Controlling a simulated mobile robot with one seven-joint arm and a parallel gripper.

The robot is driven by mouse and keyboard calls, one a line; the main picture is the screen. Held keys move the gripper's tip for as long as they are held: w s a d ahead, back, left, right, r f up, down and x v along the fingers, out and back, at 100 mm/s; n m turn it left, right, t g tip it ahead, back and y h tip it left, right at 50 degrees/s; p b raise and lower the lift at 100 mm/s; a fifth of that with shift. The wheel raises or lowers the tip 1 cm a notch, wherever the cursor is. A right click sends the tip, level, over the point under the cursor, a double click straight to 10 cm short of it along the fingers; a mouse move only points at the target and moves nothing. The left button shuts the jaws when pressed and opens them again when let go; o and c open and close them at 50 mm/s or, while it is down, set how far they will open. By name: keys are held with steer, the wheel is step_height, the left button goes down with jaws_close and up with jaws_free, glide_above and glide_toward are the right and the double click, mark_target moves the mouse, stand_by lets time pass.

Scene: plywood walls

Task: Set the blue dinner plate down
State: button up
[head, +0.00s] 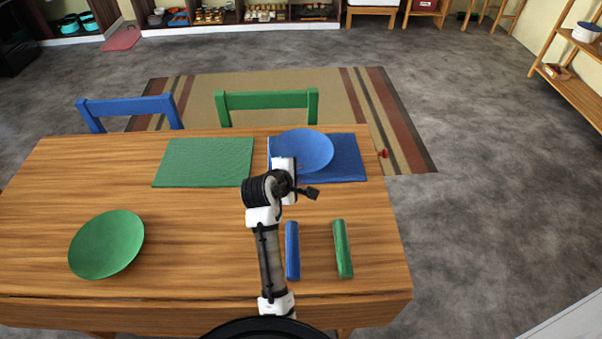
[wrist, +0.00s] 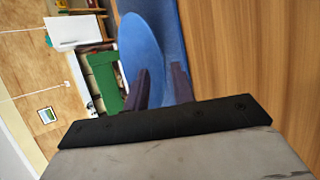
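The blue dinner plate (head: 308,148) is over the blue placemat (head: 350,160) at the table's far right, its far rim reaching past the mat's far edge. My gripper (head: 292,172) is at the plate's near rim, its fingertips mostly hidden in the head view. In the wrist view, the plate (wrist: 140,45) runs down between the two dark fingers (wrist: 160,88), which appear shut on its rim. The plate looks tilted, with the placemat (wrist: 168,25) behind it. Whether the plate touches the mat is hard to tell.
A green placemat (head: 205,162) lies bare to the left. A green plate (head: 106,244) sits at the table's left. A blue roll (head: 292,250) and a green roll (head: 342,248) lie near my arm. Blue (head: 130,108) and green (head: 266,99) chairs stand behind the table.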

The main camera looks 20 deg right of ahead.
steer(key=v, duration=0.8)
steer(key=shift+r+b, duration=0.15)
steer(key=shift+b, duration=0.25)
steer(key=shift+s+a, duration=0.1)
steer(key=shift+a, duration=0.05)
